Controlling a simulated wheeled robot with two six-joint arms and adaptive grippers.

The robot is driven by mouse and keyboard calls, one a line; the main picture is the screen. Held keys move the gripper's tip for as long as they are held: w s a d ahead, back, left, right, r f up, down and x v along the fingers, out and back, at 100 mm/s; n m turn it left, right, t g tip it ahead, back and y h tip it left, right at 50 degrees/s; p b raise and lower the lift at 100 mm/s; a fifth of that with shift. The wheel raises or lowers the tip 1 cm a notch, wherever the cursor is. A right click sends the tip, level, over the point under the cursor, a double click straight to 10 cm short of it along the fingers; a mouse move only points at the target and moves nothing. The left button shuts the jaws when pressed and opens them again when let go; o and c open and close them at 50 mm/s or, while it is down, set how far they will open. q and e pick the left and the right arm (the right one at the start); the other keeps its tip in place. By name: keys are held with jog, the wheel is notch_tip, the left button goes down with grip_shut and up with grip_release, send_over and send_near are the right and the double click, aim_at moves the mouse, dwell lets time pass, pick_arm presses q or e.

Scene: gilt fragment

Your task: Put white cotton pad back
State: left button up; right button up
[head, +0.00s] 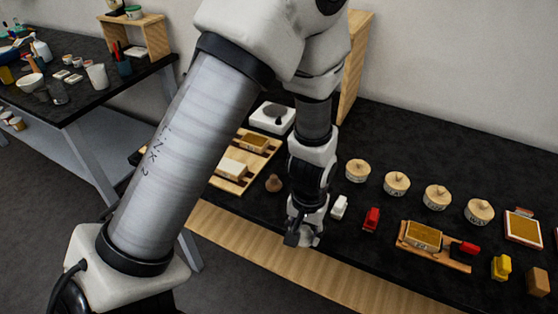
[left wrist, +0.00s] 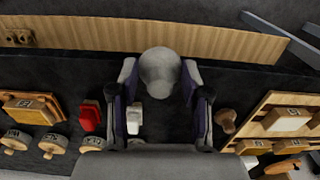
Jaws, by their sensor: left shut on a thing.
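A rounded, whitish-grey pad (left wrist: 160,72), which looks like the white cotton pad, sits between the fingertips of my left gripper (left wrist: 160,82) in the left wrist view. The gripper is shut on it. In the head view my left gripper (head: 302,238) is low near the table's front edge, just in front of a small white block (head: 338,207); only a pale bit of the pad shows there. The white block also shows in the left wrist view (left wrist: 133,120), behind the pad and inside the span of the fingers. My right gripper is in neither view.
Right of the white block stand a red block (head: 371,219) and a wooden tray (head: 455,264) with a gold pad. Several wooden-lidded jars (head: 397,183) line up behind. At left are a wooden knob (head: 274,183) and a slatted wooden rack (head: 226,184).

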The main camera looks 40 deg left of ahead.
pick_arm(q)
jog(key=shift+w+d+f, duration=0.15)
jog(key=shift+w, duration=0.3)
jog(key=w+a+p, duration=0.1)
jog(key=w+a, duration=0.2)
jog(key=w, duration=0.1)
jog(key=w+a+p, duration=0.1)
jog(key=w+a, duration=0.2)
jog(key=w, duration=0.1)
jog(key=w+a+f+p, duration=0.1)
jog(key=w+a+p, duration=0.1)
jog(key=w+a, duration=0.1)
jog(key=shift+w+a, duration=0.3)
jog(key=shift+w, duration=0.35)
notch_tip(320, 180, down, 4)
jog(key=shift+r+p, duration=0.15)
jog(key=shift+p, duration=0.5)
jog(key=shift+w, duration=0.1)
jog(key=o, duration=0.6)
jog(key=shift+f, duration=0.2)
jog(key=o, duration=0.4)
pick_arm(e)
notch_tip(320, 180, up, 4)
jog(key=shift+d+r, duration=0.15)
